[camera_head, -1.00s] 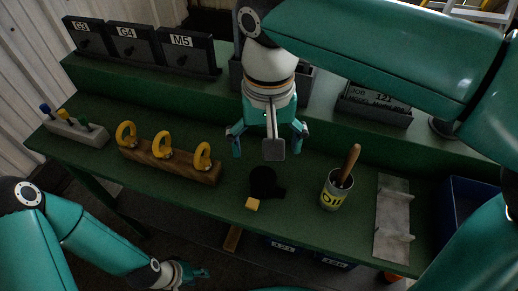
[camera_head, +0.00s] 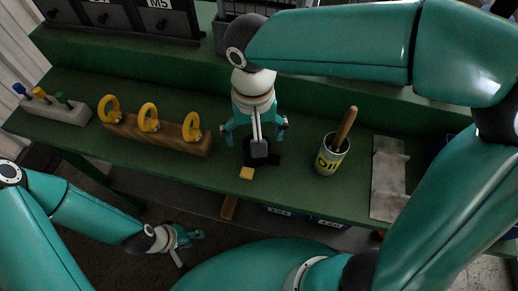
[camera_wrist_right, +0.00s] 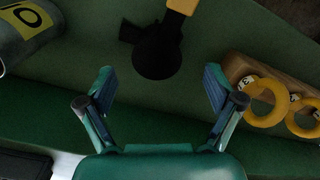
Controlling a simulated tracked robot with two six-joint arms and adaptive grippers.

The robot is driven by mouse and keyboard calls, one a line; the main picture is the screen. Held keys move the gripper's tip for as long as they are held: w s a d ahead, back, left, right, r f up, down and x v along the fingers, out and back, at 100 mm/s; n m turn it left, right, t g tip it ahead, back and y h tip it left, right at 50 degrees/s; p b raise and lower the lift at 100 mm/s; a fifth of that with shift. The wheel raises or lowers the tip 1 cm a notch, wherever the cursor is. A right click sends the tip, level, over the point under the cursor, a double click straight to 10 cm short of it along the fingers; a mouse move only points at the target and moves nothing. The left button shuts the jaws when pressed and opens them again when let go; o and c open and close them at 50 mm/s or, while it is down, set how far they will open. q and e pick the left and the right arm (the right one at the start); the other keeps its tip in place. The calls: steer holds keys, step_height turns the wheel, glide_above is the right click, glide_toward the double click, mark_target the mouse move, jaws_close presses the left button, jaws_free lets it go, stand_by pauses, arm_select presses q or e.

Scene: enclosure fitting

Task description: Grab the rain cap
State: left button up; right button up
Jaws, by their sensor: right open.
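A black round piece with a short side stub, which looks like the rain cap (camera_wrist_right: 155,55), lies on the green bench; a yellow block (camera_wrist_right: 182,6) is beside it. In the head view the rain cap (camera_head: 274,158) is partly hidden behind my right gripper (camera_head: 257,138). My right gripper is open and empty, pointing down over the cap. In the right wrist view the cap lies just beyond the gap between its fingertips (camera_wrist_right: 158,85). My left gripper (camera_head: 190,246) hangs low in front of the bench, its fingers apart and empty.
A metal bracket plate (camera_head: 388,180) lies farther right. A wooden block (camera_head: 160,134) with yellow rings is to the left, and a rack of coloured pegs (camera_head: 55,108) farther left. Dark bins (camera_head: 170,22) stand behind.

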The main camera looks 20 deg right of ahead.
steer(key=shift+w+d+f+p, duration=0.1)
steer(key=shift+f+p, duration=0.05)
steer(key=shift+f, duration=1.15)
steer(key=shift+d+f+p, duration=0.1)
steer(key=shift+f+p, duration=0.05)
steer(key=shift+f, duration=1.15)
steer(key=c, duration=1.5)
